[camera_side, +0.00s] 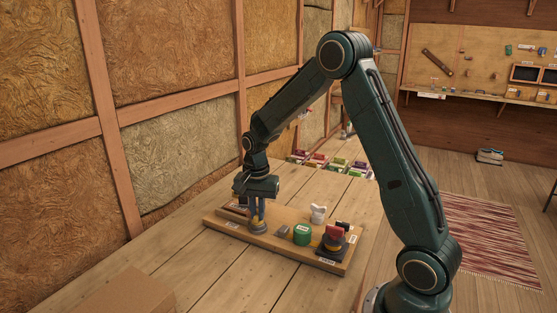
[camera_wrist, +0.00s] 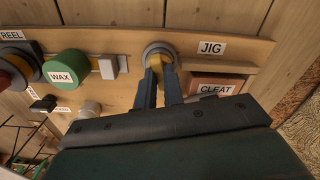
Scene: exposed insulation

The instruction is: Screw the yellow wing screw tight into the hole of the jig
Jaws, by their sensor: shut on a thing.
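The yellow wing screw (camera_wrist: 156,62) shows between the fingertips of my gripper (camera_wrist: 159,76) in the wrist view. My gripper is shut on it, pointing down over the jig. The jig (camera_wrist: 159,49) is a round grey piece beside the JIG label (camera_wrist: 211,47). In the side view, my gripper (camera_side: 258,220) is at the jig (camera_side: 257,228) on the left part of the wooden board. The hole is hidden under the screw and the fingers, so I cannot tell how deep the screw sits.
The wooden board (camera_side: 345,263) also carries a green WAX cylinder (camera_side: 302,235), a REEL device with a red part (camera_side: 334,232), a white object (camera_side: 318,214) and a CLEAT block (camera_wrist: 214,84). A cardboard box (camera_side: 128,294) is at the near left. The table's near middle is clear.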

